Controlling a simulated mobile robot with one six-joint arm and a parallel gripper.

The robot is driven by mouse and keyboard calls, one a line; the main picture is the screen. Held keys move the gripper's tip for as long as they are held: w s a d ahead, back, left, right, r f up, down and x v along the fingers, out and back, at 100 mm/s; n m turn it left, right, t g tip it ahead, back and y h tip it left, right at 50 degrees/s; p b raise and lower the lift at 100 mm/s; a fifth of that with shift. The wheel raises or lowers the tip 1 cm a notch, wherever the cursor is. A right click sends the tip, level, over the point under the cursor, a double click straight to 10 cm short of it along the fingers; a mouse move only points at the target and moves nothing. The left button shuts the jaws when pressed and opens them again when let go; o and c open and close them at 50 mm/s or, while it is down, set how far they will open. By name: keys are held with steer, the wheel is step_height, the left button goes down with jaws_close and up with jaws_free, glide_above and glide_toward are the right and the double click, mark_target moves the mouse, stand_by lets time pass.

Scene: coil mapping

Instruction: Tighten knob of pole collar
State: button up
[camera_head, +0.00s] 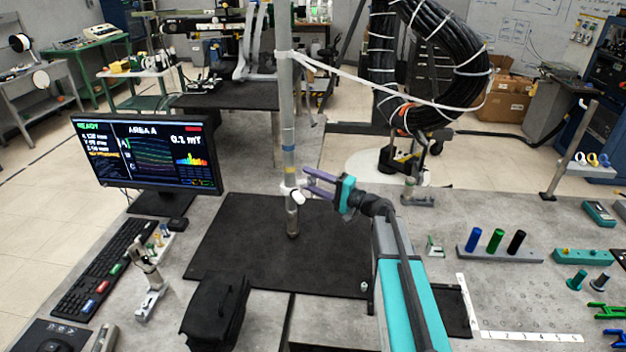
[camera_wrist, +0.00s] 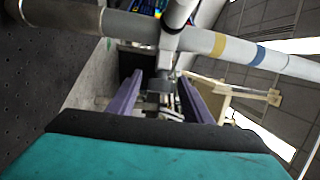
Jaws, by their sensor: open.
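The grey pole (camera_head: 287,110) stands upright on a black mat, with blue and yellow bands on it. A white collar (camera_head: 290,188) sits around the pole, and a short white knob (camera_head: 299,197) sticks out towards the head camera. My gripper (camera_head: 307,183) has purple fingers and is open just right of the pole, near collar height. In the wrist view the pole (camera_wrist: 235,49) crosses the top, with the collar (camera_wrist: 172,40) near mid-picture and a white cylinder, likely the knob, running past the top edge. My open fingers (camera_wrist: 160,82) sit below them; contact cannot be told.
A monitor (camera_head: 145,155) and keyboard (camera_head: 105,265) stand left of the black mat (camera_head: 235,245). A black cloth-like object (camera_head: 215,310) lies at front. A rack with coloured cylinders (camera_head: 500,250) is right. A black cable coil (camera_head: 450,60) hangs behind; a white rod (camera_head: 380,90) runs from the pole.

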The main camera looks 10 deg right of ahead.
steer(key=c, duration=1)
steer(key=shift+d, duration=0.1)
steer(key=shift+c, duration=0.3)
